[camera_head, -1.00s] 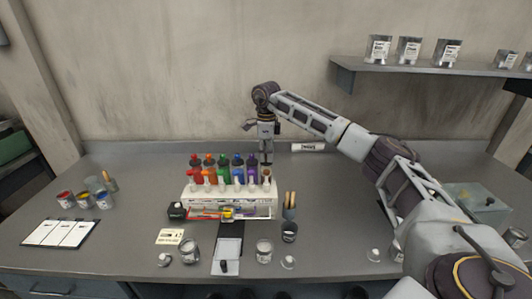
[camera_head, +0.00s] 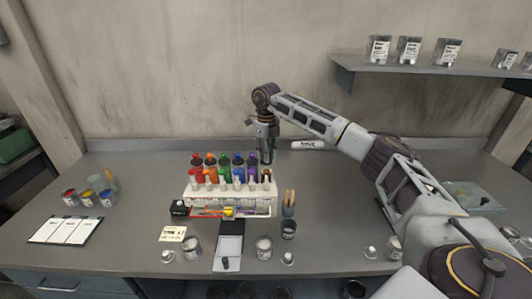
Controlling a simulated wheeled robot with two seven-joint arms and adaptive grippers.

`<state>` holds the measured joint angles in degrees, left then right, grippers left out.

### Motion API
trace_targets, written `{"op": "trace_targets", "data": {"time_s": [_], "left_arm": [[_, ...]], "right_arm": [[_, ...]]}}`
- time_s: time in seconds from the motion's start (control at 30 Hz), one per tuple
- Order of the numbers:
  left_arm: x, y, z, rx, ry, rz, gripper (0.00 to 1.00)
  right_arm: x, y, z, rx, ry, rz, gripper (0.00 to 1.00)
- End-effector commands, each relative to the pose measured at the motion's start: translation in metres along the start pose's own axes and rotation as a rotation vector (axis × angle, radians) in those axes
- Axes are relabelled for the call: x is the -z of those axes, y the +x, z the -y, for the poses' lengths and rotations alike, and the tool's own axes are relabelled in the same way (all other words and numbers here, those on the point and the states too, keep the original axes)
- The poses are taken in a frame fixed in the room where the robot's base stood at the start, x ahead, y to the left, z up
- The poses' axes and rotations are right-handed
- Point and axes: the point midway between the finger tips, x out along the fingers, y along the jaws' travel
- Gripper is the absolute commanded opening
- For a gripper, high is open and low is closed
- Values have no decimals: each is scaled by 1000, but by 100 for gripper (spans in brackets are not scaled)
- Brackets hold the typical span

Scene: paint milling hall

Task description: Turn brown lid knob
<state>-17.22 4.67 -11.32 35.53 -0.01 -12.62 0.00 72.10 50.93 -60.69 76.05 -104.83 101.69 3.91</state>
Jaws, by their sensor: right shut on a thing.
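A white rack (camera_head: 228,194) stands mid-table with a back row of coloured bottles in red, orange, green, blue and purple. The brown one at the row's right end (camera_head: 266,174) is mostly hidden by my gripper. My right gripper (camera_head: 266,161) points straight down over that right end, its fingers shut around the top there. The knob itself is hidden between the fingers, so its angle cannot be told. My left gripper is not in view.
A cup with brushes (camera_head: 289,228) stands right of the rack. Paint pots (camera_head: 88,198) and a clipboard (camera_head: 64,229) are at left. A shelf (camera_head: 420,66) hangs at upper right.

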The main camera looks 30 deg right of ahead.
Motion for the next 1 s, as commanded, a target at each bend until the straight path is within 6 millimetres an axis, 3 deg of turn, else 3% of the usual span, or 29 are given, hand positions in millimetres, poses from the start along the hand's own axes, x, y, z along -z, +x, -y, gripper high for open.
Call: {"op": "trace_targets", "data": {"time_s": [0.5,0.53,0.7,1.0], "left_arm": [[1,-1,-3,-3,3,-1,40],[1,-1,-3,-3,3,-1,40],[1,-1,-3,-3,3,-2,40],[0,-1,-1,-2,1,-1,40]], "right_arm": [[2,1,1,1,26,-6,0],[2,1,1,1,25,-6,19],[1,1,1,0,24,-4,41],[0,0,0,0,23,-2,41]]}}
